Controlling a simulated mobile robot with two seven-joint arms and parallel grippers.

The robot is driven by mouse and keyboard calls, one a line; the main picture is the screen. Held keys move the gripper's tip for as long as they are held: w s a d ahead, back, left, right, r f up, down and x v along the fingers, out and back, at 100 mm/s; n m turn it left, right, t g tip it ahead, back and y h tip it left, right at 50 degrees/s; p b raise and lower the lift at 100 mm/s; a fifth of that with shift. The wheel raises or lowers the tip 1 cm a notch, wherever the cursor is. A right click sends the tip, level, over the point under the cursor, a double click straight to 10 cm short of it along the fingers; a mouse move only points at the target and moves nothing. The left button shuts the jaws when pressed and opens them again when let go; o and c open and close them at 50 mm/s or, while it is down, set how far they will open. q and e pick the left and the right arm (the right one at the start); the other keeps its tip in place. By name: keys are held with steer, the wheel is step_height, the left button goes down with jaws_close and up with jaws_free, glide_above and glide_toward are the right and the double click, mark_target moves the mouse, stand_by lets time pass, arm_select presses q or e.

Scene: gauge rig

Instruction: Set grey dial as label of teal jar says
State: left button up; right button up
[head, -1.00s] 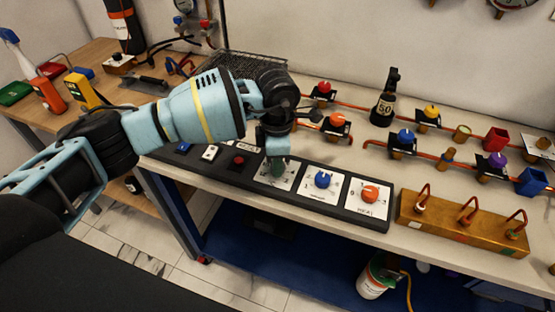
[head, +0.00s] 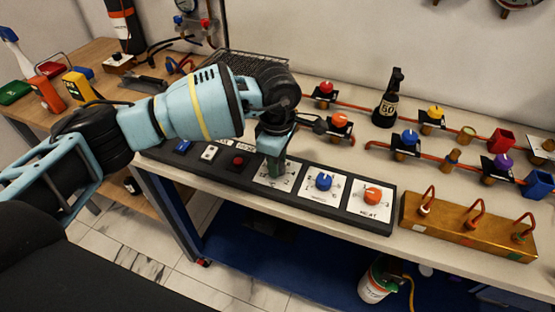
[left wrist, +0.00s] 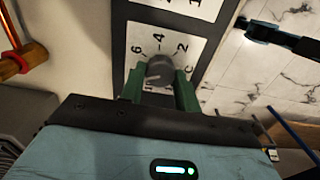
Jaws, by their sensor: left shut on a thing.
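The grey dial (left wrist: 160,69) shows in the left wrist view on a white plate with the numbers 6, 4 and 2 readable around it. A pale mark on its face points towards the lower left of that view. My left gripper (left wrist: 165,84) has its green fingers on both sides of the dial and is shut on it. In the head view my left gripper (head: 274,170) reaches down onto the dial's plate (head: 285,184) and hides the dial. I cannot make out a teal jar or its label. My right gripper is not in view.
The black panel (head: 300,205) also carries a blue dial (head: 324,181), an orange dial (head: 372,195) and several buttons on the left. Behind stand valves on orange pipes and a dark bottle (head: 387,105) labelled 50. A brass block (head: 465,228) with hooks lies right.

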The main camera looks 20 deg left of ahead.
arm_select(q)
steer(key=o, duration=1)
steer(key=shift+r, duration=3.9)
